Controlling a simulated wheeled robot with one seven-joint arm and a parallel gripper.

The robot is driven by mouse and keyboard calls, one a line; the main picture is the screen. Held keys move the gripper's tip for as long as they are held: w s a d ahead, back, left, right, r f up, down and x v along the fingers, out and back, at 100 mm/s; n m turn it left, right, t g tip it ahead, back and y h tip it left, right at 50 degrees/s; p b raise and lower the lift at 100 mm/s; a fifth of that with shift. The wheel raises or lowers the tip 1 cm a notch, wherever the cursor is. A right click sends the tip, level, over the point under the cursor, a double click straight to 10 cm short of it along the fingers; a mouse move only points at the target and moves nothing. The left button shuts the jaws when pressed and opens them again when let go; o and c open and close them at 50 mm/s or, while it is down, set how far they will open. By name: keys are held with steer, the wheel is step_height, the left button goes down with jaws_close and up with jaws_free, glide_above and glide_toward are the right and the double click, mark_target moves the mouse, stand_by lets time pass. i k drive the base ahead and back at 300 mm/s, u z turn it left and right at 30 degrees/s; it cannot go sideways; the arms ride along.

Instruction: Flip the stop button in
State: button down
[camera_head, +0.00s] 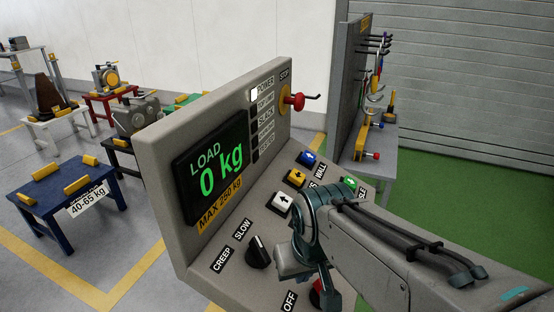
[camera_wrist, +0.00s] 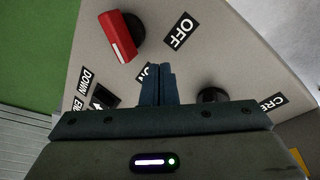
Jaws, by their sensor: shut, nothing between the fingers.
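The stop button (camera_head: 297,102) is a red mushroom-shaped knob on a yellow base, at the upper right of the upright panel, under the STOP label (camera_head: 285,75). A thin dark piece shows at its right side. It is not in the wrist view. My gripper (camera_wrist: 157,84) is shut and empty, its fingertips together over the sloping console face, between the red rotary switch and a black knob. In the head view my arm hides most of the gripper, which is low on the console, well below and apart from the stop button.
The console carries a load display (camera_head: 212,165), a black creep/slow knob (camera_head: 258,252), arrow buttons (camera_head: 295,178) and a red switch (camera_wrist: 120,38) by the OFF label (camera_wrist: 181,30). A tool board (camera_head: 348,95) stands behind at right. A blue table (camera_head: 65,205) is at left.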

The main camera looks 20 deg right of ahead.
mark_target(299, 102)
steer(key=z, duration=1.25)
steer(key=k, duration=0.4)
steer(key=u, duration=1.1)
